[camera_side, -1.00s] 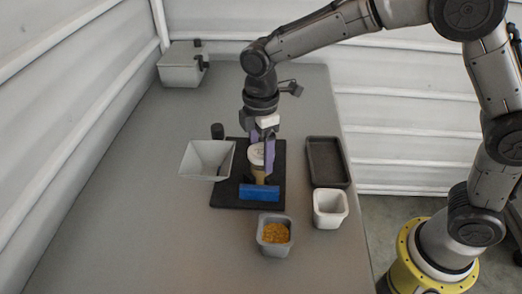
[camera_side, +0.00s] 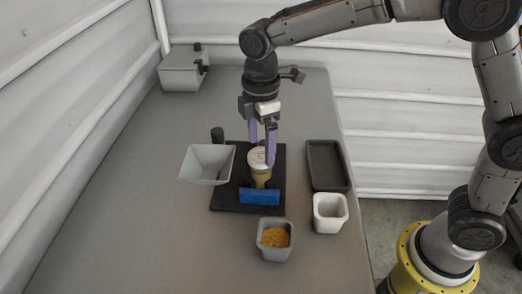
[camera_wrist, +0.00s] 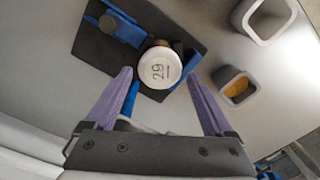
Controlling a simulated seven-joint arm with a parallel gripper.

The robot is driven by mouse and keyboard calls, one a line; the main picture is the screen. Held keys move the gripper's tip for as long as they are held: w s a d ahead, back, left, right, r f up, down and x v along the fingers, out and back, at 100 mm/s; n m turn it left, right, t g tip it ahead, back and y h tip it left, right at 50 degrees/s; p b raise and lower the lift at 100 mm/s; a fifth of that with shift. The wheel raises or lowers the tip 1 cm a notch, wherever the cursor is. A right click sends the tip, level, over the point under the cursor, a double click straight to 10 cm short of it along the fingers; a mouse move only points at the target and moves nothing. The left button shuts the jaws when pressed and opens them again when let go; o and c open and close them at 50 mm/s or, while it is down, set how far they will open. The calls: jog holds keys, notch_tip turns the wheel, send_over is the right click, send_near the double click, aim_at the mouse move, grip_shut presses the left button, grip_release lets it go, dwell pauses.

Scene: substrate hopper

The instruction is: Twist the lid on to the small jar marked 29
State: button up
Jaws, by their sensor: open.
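The small jar (camera_side: 260,178) has a yellowish-brown body and stands upright on the black base plate (camera_side: 222,200), behind a blue block (camera_side: 260,197). A white lid (camera_side: 257,155) sits on top of the jar and looks level; I cannot tell how tight it is. In the wrist view the fingers of my gripper (camera_wrist: 160,75) stand apart from the lid on both sides.
A pale hopper (camera_side: 207,160) stands left of the jar. A grey cup of yellow granules (camera_side: 274,240), a white cup (camera_side: 330,212) and a dark tray (camera_side: 326,165) stand in front and to the right. A grey box (camera_side: 182,70) is at the back. The table's left front is clear.

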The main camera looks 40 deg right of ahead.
jog(key=shift+r, duration=1.1)
